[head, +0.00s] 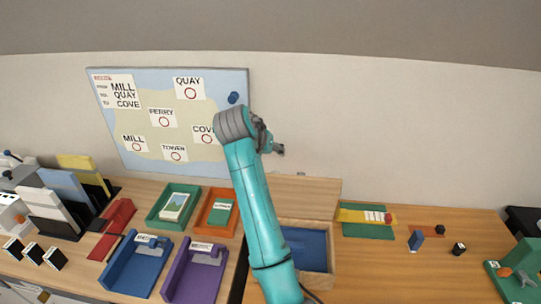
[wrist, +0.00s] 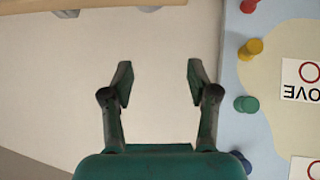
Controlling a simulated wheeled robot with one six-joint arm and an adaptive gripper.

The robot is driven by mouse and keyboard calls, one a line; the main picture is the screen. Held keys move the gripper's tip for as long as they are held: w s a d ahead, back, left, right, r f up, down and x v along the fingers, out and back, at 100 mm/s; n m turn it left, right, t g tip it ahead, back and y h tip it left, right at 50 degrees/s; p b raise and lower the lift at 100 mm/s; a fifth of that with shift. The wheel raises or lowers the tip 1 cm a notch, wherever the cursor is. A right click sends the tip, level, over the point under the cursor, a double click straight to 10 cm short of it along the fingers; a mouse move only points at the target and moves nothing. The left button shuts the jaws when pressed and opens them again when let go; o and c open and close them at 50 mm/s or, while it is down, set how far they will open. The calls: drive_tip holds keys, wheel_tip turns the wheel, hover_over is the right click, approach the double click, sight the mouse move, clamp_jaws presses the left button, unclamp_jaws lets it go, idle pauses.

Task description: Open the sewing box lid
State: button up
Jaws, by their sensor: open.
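The sewing box (head: 329,262) is a wooden box with a blue inside, on the desk right of my arm. Its wooden lid (head: 305,193) appears raised at the back of the box, leaving the blue inside in view. My arm hides the left part of the box. My gripper (head: 277,149) is above and behind the lid, near the wall, apart from the lid. In the wrist view my gripper (wrist: 157,80) is open with nothing between its fingers, facing the pale wall.
A map board (head: 218,150) with pins leans at the wall, left of my gripper; its edge (wrist: 229,70) is close in the wrist view. Left are a green tray (head: 152,217), an orange tray, and blue and purple bins. A green mat (head: 366,232) lies right of the box.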

drive_tip(key=shift+s+a+r, duration=0.1)
drive_tip(key=shift+a+r, duration=0.15)
drive_tip(key=shift+r, duration=0.7)
drive_tip(key=shift+s+a+r, duration=0.1)
drive_tip(key=shift+a+r, duration=0.1)
drive_tip(key=shift+r, duration=0.75)
drive_tip(key=v, duration=1.2)
drive_tip(key=shift+f, duration=0.1)
